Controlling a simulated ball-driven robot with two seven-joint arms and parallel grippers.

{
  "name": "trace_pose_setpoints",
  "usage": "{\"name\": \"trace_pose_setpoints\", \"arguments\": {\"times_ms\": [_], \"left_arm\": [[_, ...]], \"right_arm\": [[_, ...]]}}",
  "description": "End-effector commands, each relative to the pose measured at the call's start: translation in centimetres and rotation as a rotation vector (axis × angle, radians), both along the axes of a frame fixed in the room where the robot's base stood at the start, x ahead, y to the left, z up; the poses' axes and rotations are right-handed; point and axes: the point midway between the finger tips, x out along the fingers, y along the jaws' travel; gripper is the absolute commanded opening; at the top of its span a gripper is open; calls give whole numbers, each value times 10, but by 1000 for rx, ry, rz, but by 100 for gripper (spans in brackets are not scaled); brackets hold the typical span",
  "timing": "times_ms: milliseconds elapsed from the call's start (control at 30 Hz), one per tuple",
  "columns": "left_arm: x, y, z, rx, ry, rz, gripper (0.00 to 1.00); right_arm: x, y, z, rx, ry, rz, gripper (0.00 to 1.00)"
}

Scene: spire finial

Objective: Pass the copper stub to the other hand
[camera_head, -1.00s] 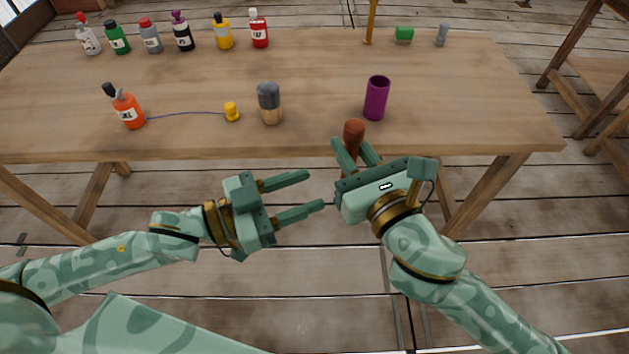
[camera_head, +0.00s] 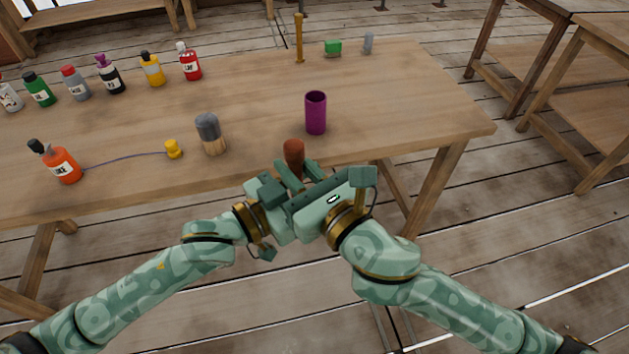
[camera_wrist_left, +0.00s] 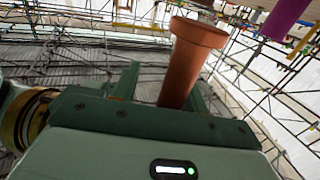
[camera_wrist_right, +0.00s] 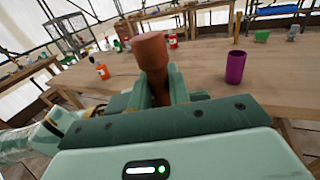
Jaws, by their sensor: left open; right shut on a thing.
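The copper stub (camera_head: 294,155) is a reddish-brown rod with a wider top, held upright in front of the table's near edge. My right gripper (camera_head: 312,178) is shut on it, and the stub rises from between the fingers in the right wrist view (camera_wrist_right: 152,60). My left gripper (camera_head: 280,190) is open and has come close against the right gripper at the stub. In the left wrist view the stub (camera_wrist_left: 192,60) stands between or just beyond the left fingers. The left fingertips are partly hidden, so contact with the stub cannot be told.
The wooden table (camera_head: 400,110) lies just beyond the grippers. It bears a purple cup (camera_head: 316,113), a grey-topped wooden piece (camera_head: 210,133), a yellow spool (camera_head: 173,149), an orange bottle (camera_head: 56,162), a green block (camera_head: 333,47) and several bottles at the back left.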

Motion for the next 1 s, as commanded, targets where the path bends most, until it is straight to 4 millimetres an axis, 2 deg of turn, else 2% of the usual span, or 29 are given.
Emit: {"name": "trace_pose_setpoints", "arguments": {"times_ms": [133,167,300,333,433,467,533,1000], "left_arm": [[0,0,0,0,0,0,44],[0,0,0,0,0,0,41],[0,0,0,0,0,-1,2],[-1,0,0,-1,1,-2,0],[-2,-1,0,-2,1,-4,0],[-2,-1,0,-3,0,-4,0],[-2,-1,1,-3,0,-4,0],[1,1,1,0,-1,2,0]], "right_arm": [[0,0,0,1,-1,0,0],[0,0,0,1,-1,0,0],[0,0,1,1,-1,0,0],[0,0,1,1,-1,0,0],[0,0,1,1,-2,0,0],[0,0,1,1,-2,0,24],[0,0,0,1,-1,-1,44],[-4,3,0,7,4,12,44]]}}
